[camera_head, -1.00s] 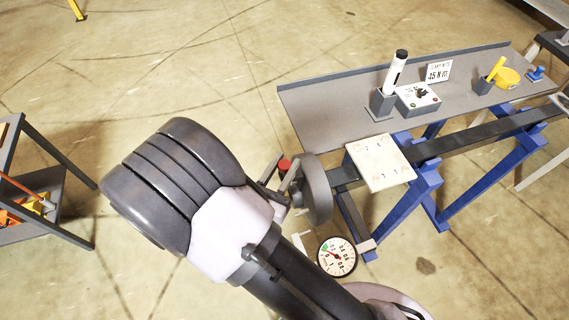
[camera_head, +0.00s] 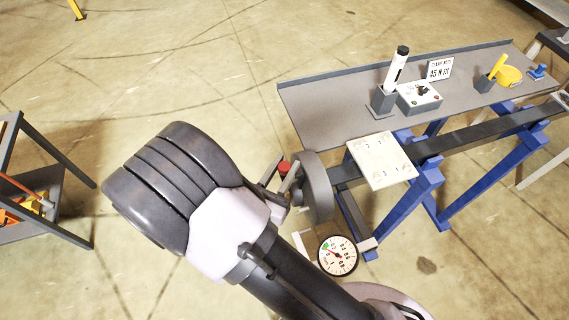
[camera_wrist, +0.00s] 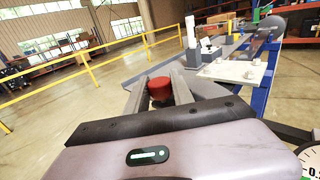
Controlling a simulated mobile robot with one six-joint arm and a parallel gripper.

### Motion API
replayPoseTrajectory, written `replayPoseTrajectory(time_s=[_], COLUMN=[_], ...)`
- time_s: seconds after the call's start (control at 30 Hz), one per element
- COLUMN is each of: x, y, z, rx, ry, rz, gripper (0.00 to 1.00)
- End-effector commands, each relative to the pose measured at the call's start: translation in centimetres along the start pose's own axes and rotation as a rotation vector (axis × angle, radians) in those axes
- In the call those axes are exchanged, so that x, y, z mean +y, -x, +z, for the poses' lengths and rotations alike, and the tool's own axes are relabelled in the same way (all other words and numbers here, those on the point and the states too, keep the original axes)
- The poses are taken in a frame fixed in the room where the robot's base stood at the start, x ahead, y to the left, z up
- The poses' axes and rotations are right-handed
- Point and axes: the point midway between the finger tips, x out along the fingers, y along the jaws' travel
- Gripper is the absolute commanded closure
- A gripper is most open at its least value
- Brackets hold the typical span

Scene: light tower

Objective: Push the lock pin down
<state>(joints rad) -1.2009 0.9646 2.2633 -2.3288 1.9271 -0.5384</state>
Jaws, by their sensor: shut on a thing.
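The lock pin's red round head (camera_head: 284,166) shows beside a grey round end plate (camera_head: 317,190) at the near end of the blue-legged stand. It also shows in the wrist view (camera_wrist: 160,88), between my two fingers. My gripper (camera_wrist: 159,94) is shut on the red head, one finger on each side of it. In the head view my gripper (camera_head: 281,174) is partly hidden behind my wrist. The pin's shaft below the head is hidden, so I cannot tell how deep it sits.
A pressure dial (camera_head: 337,255) hangs low by the stand. A pale plate (camera_head: 382,160) lies on the dark beam. The grey bench (camera_head: 330,115) behind holds a white-and-black marker-like cylinder (camera_head: 396,68) and a control box (camera_head: 419,96). A cart (camera_head: 45,190) stands left.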

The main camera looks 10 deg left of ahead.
Motion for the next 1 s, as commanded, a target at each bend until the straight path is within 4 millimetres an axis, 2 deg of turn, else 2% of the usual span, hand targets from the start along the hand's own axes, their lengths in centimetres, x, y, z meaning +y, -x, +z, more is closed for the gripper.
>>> replayPoseTrajectory(time_s=[0.03,0.27,0.3,0.4,0.77,0.87,1.0], x=[0.0,0.0,0.0,0.0,0.1,0.1,0.1], y=[0.0,0.0,0.0,0.0,0.5,2.2,6.0], z=[-0.9,-0.7,-0.7,-0.7,-0.6,-0.5,-0.5], rx=[0.0,0.0,0.0,0.0,0.0,0.0,0.0], ry=[0.001,0.001,0.001,0.001,0.0,0.001,0.001], rz=[0.0,0.0,0.0,0.0,0.002,0.005,0.008], gripper=[1.0,1.0,0.68,0.5,0.5,0.5,0.5])
